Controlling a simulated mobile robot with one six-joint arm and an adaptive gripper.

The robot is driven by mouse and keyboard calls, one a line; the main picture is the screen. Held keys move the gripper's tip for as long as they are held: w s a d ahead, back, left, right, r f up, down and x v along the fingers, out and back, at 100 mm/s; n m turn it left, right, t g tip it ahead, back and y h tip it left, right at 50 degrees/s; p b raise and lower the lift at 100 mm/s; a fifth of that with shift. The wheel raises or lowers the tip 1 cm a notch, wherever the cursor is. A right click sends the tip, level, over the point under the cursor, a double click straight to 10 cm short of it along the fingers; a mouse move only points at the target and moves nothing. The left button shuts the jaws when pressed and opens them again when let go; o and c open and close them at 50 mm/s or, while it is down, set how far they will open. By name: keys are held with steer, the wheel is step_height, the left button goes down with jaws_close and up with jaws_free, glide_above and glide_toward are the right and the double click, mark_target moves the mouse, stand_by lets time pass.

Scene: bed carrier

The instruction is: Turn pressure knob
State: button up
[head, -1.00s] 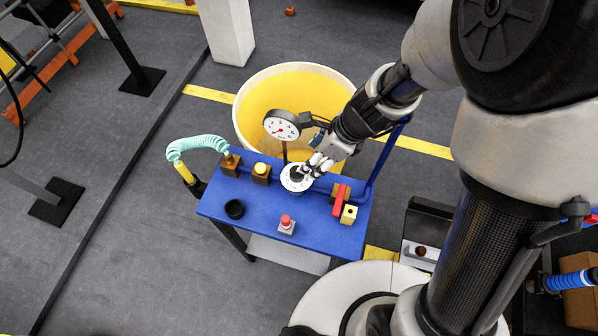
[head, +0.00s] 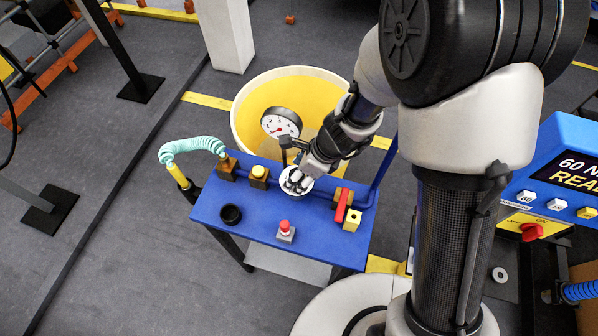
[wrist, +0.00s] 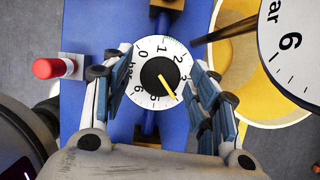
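The pressure knob (wrist: 152,77) has a black centre with a yellow pointer on a white numbered dial (wrist: 144,53). The dial sits on the blue table (head: 259,207). In the wrist view the pointer aims down and right, near where the 4 would be. My gripper (wrist: 162,74) is over the dial with one finger on each side. The fingers are apart, with gaps visible between them and the black centre. In the head view my gripper (head: 297,181) hides part of the dial. A round white gauge (head: 281,123) with a red needle stands behind.
A red button (head: 285,229), a black ring (head: 231,214), a red-handled valve (head: 341,206) and a yellow block (head: 352,219) are near the dial. A turquoise coiled hose (head: 190,145) is at the left. A yellow tub (head: 262,92) stands behind the table.

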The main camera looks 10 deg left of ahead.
steer(key=c, duration=1)
steer(key=shift+w+r+n+g+p, duration=0.15)
steer(key=shift+n+g+p, duration=0.35)
steer(key=shift+n+p, duration=0.6)
steer(key=shift+n+g+p, duration=0.4)
steer(key=shift+n, duration=0.8)
steer(key=o, duration=1.1)
steer(key=v, duration=1.1)
steer(key=shift+d+r, duration=0.1)
steer(key=shift+r, duration=0.25)
